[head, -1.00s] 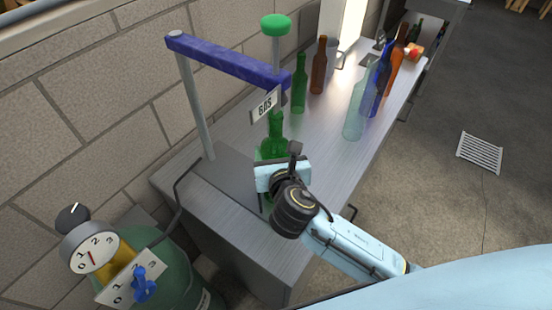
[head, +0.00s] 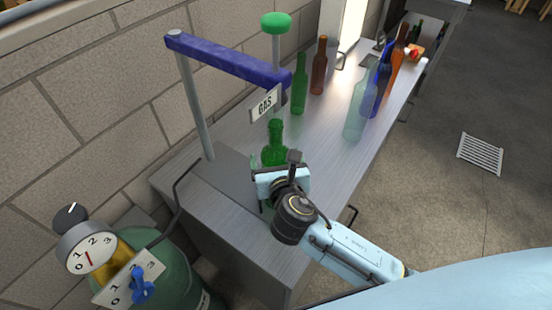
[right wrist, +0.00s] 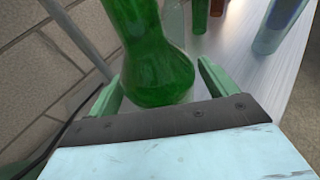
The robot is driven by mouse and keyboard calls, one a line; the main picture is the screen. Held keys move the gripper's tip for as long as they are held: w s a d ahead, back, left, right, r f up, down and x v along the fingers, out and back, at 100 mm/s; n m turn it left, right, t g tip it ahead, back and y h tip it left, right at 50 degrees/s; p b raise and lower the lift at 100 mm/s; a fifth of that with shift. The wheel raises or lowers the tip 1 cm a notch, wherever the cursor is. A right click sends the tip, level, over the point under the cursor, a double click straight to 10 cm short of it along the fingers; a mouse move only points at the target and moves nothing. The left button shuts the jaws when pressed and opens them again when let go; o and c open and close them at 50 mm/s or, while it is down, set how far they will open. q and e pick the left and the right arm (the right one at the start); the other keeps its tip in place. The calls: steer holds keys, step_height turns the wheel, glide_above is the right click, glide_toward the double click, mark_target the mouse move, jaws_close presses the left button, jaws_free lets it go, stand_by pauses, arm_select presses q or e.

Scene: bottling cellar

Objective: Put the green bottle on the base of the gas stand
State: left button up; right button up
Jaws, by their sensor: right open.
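A green bottle (head: 274,152) stands upright beneath the free end of the gas stand's blue arm (head: 225,58). The stand has a grey post (head: 196,110), a GAS sign (head: 265,104) and a flat grey base (head: 222,178) on the bench. The bottle's foot is hidden by my gripper in the head view, so I cannot tell exactly how it sits on the base. My right gripper (head: 270,168) is open around the bottle's lower body. In the right wrist view its green fingers (right wrist: 160,76) flank the bottle (right wrist: 158,50) with gaps. My left gripper is out of view.
Another green bottle (head: 299,84) and a brown bottle (head: 319,66) stand behind. Clear, blue and orange bottles (head: 357,110) stand along the bench's right edge. A gas cylinder (head: 165,275) with a gauge (head: 86,248) stands at front left. The bench middle is clear.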

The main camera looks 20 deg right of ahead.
steer(key=v, duration=1.2)
steer(key=shift+p, duration=0.4)
